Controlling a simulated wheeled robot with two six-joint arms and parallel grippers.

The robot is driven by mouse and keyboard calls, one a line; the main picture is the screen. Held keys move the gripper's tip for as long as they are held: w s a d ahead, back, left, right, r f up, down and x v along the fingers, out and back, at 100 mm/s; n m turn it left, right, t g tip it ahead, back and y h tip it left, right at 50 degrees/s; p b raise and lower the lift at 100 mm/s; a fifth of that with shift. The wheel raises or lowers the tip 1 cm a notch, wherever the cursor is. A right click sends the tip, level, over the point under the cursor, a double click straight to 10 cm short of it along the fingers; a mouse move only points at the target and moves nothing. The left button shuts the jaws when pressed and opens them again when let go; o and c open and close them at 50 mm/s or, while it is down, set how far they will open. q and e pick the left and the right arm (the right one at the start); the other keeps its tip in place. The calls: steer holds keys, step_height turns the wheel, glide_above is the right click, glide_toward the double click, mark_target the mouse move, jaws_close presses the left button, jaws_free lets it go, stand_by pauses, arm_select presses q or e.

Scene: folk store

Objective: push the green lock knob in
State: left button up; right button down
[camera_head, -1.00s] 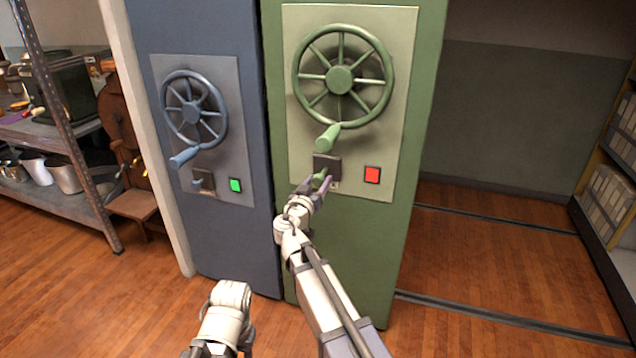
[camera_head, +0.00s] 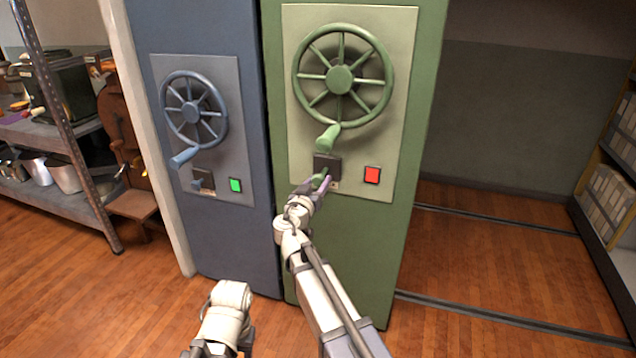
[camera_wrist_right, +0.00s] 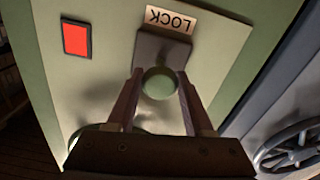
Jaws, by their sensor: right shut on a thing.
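The green lock knob (camera_head: 321,181) sticks out of a dark square plate (camera_head: 327,166) on the green cabinet's pale panel, below the green handwheel (camera_head: 340,80). In the right wrist view the round knob end (camera_wrist_right: 160,83) lies between the two fingers, under a LOCK label (camera_wrist_right: 170,19) that appears upside down. My right gripper (camera_head: 317,187) is at the knob, its fingers closed on either side of it. The fingers partly hide the knob in the head view. My left arm shows at the bottom, but its gripper fingers are not visible.
A red square light (camera_head: 372,175) is right of the knob. The blue cabinet at left has its own handwheel (camera_head: 194,111), lock knob and green light (camera_head: 235,185). The wheel's crank handle (camera_head: 328,137) hangs just above the knob. Open floor with rails (camera_head: 490,315) lies at right.

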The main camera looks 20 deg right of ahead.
mark_target(318, 183)
steer(key=x, duration=0.3)
steer(key=shift+w+d, duration=0.1)
steer(key=shift+w, duration=0.1)
steer(key=shift+c, duration=1.4)
jaws_free()
steer(key=shift+s, duration=0.1)
steer(key=v, duration=0.7)
steer(key=shift+s, duration=0.3)
